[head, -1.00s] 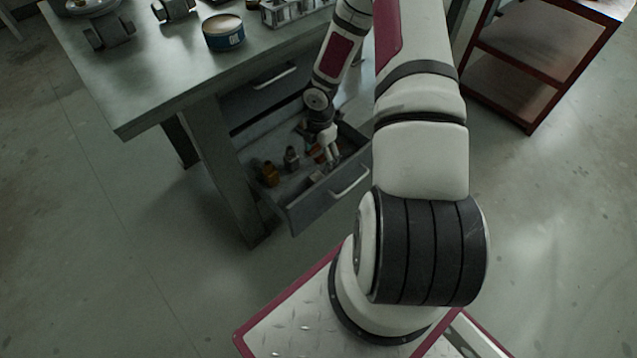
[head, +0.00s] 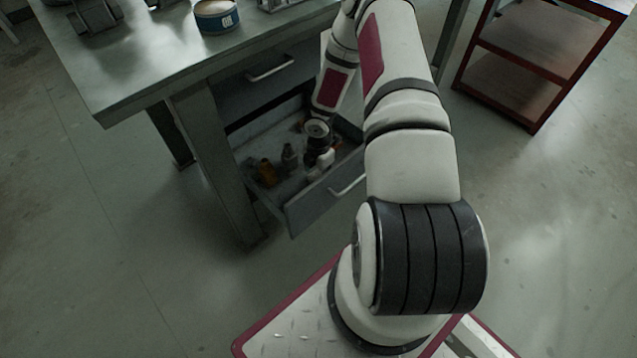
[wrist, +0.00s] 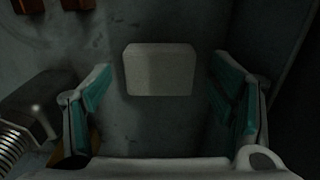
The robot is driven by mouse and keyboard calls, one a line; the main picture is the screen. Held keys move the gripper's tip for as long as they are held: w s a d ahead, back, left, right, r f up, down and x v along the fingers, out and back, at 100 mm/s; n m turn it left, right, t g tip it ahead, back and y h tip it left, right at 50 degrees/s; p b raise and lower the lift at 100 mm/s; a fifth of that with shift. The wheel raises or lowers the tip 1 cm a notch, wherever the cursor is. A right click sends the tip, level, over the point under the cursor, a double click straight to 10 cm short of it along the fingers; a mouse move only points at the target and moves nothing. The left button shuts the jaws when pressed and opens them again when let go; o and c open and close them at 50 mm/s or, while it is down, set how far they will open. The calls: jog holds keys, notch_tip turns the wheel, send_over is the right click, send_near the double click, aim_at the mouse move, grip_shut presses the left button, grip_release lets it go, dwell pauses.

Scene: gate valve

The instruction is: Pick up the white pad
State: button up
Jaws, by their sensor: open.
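The white pad (wrist: 159,70) is a pale block with rounded corners lying on the drawer floor in the wrist view. It sits between and a little beyond the fingers of my gripper (wrist: 160,105), which is open with teal inner faces. Neither finger touches the pad. In the head view my gripper (head: 318,162) is down inside the open drawer (head: 275,202). The pad cannot be made out there.
A grey metal object with a ribbed end (wrist: 32,112) lies close by the left finger. Reddish-brown pieces (wrist: 50,5) are at the top left. The drawer wall (wrist: 298,70) runs close on the right. Amber (head: 267,172) and grey (head: 290,157) items stand left in the drawer.

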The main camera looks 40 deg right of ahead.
jog(key=c, duration=1)
notch_tip(320, 180, up, 10)
jog(key=p, duration=0.4)
jog(key=shift+p, duration=0.3)
